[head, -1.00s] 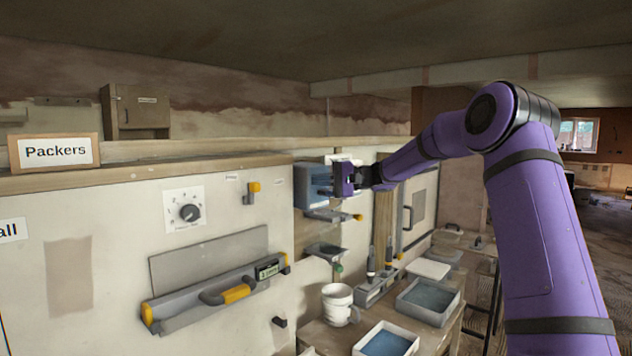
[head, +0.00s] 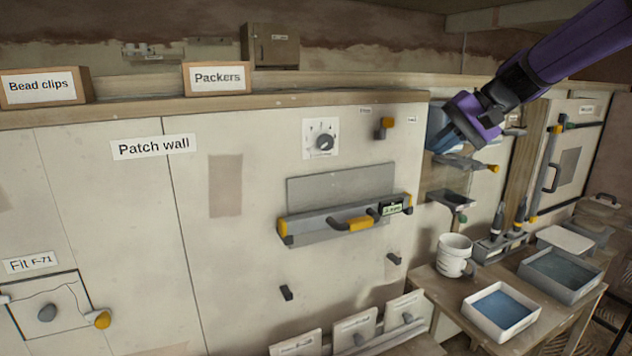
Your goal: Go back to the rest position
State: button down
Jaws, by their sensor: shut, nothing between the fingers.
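My gripper (head: 451,139) is at the end of my purple arm, which reaches in from the upper right in the head view. It is shut and holds nothing that I can see. It hangs in front of a blue-grey box (head: 436,118) on the wall and hides part of it. A small grey shelf with a yellow end (head: 468,163) is just below the fingers. I cannot tell whether the fingers touch anything.
A bench (head: 440,296) below carries a white mug (head: 454,255) and trays with blue contents (head: 503,309). A ledge with labelled boxes (head: 217,78) runs above.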

jog(key=s+d+f+t+h, duration=0.1)
jog(key=s+d+h, duration=0.1)
jog(key=s, duration=0.7)
jog(key=s+d+f+n+t+h, duration=0.1)
jog(key=s+d+f+h, duration=0.1)
jog(key=s, duration=0.8)
jog(key=s+d+f+h, duration=0.2)
jog(key=s+h, duration=0.2)
jog(key=s, duration=0.6)
jog(key=shift+d+f+n+t, duration=0.2)
jog(key=shift+f+n+t, duration=0.05)
jog(key=shift+n+t, duration=0.15)
